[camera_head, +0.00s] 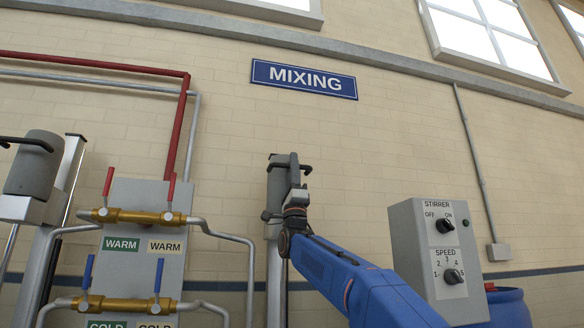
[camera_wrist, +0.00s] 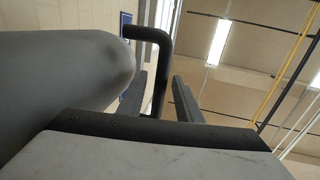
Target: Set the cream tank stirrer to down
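A stirrer with a grey motor (camera_head: 277,187) stands on a pale column in the middle of the head view, partly hidden behind my gripper (camera_head: 291,168). In the wrist view its grey rounded housing (camera_wrist: 60,70) fills the left side. A black bent handle (camera_wrist: 163,48) comes off the housing and runs down between my two fingers. The fingers are apart, with a visible gap between the handle and the right finger. A second stirrer motor (camera_head: 34,165) with a black handle sits raised at the far left. No tank shows, so I cannot tell which stirrer is the cream tank's.
A grey control box (camera_head: 413,262) with stirrer and speed knobs stands right of my blue arm, near a blue drum (camera_head: 508,308). A valve panel (camera_head: 140,250) with brass valves and pipes stands left. The wall above, around the MIXING sign (camera_head: 304,79), is clear.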

